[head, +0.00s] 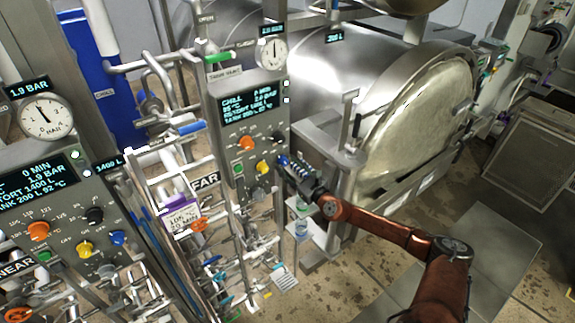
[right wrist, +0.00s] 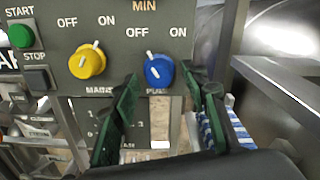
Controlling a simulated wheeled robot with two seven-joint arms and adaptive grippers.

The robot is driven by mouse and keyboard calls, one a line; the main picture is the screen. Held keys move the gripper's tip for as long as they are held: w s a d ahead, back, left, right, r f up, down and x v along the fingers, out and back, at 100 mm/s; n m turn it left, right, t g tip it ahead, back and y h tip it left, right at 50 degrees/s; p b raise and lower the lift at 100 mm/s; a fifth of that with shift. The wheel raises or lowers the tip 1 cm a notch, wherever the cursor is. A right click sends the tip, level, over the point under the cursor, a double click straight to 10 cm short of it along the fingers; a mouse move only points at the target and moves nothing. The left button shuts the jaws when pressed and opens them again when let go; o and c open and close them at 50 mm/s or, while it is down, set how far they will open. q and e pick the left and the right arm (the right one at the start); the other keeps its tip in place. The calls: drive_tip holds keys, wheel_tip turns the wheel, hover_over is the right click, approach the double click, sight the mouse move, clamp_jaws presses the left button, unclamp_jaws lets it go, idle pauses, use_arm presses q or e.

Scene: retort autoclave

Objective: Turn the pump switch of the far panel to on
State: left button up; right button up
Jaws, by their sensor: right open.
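My right gripper (right wrist: 171,90) is open, with green-padded fingers on either side below the blue knob. I cannot tell whether they touch it. In the head view the right gripper (head: 289,164) is at the panel's lower right corner. My left gripper is not in view.
The near panel (head: 60,215) with similar knobs stands at the left. Green START (right wrist: 21,35) and dark STOP (right wrist: 37,78) buttons are left of the knobs. A large steel vessel (head: 330,85) stands behind. A metal post is right of my fingers. Pipes crowd below the panel.

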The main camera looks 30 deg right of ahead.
drive_tip(key=shift+w, duration=0.2)
drive_tip(key=shift+c, duration=0.3)
clamp_jaws()
